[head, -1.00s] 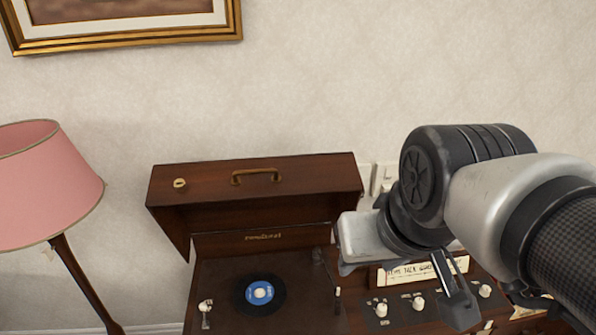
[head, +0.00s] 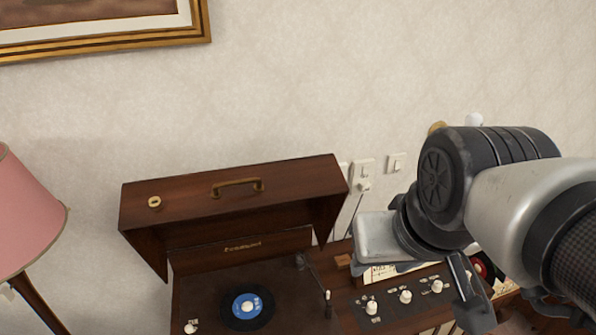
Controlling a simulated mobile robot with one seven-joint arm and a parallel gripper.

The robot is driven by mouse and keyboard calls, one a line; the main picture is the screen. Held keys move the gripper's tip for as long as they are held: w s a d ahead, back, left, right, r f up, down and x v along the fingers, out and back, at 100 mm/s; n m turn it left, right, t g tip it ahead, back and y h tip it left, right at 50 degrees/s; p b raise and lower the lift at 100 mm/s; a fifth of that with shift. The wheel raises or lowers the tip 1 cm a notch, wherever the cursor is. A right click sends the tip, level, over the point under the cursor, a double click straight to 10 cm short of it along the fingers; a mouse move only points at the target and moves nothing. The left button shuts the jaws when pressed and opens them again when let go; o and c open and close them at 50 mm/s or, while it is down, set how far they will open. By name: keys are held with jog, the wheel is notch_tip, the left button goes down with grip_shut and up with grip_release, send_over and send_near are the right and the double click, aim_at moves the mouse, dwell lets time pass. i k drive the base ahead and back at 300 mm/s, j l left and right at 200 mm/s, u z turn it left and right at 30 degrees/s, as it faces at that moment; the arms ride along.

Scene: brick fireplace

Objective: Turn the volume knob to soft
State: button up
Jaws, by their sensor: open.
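A brown record player (head: 240,245) stands with its lid raised. Its control panel on the right carries three white knobs in a slanting row: a left knob (head: 372,307), a middle knob (head: 405,296) and a right knob (head: 437,286). Their small labels are too blurred to read, so I cannot tell which is the volume knob. My gripper (head: 472,300) is open, pointing down just right of the right knob, and appears apart from it. The wrist and arm hide the area behind and to the right.
A record with a blue label (head: 246,307) lies on the turntable, with the tonearm (head: 314,274) beside it. A pink lampshade (head: 25,215) is at left. Wall switches (head: 363,170) and a gold-framed picture (head: 105,35) are on the wall. A red-labelled disc (head: 487,266) shows behind my gripper.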

aim_at(437, 286)
jog(key=k+z, duration=0.1)
jog(key=z, duration=0.25)
jog(key=k+z, duration=0.1)
jog(key=z, duration=0.25)
jog(key=k+z, duration=0.1)
jog(key=z, duration=0.25)
jog(key=i+l+u, duration=0.45)
jog(key=l, duration=0.4)
jog(key=k, duration=0.45)
jog(key=i+l+u, duration=0.1)
jog(key=i, duration=0.25)
jog(key=i+l+u, duration=0.55)
jog(key=l, duration=0.25)
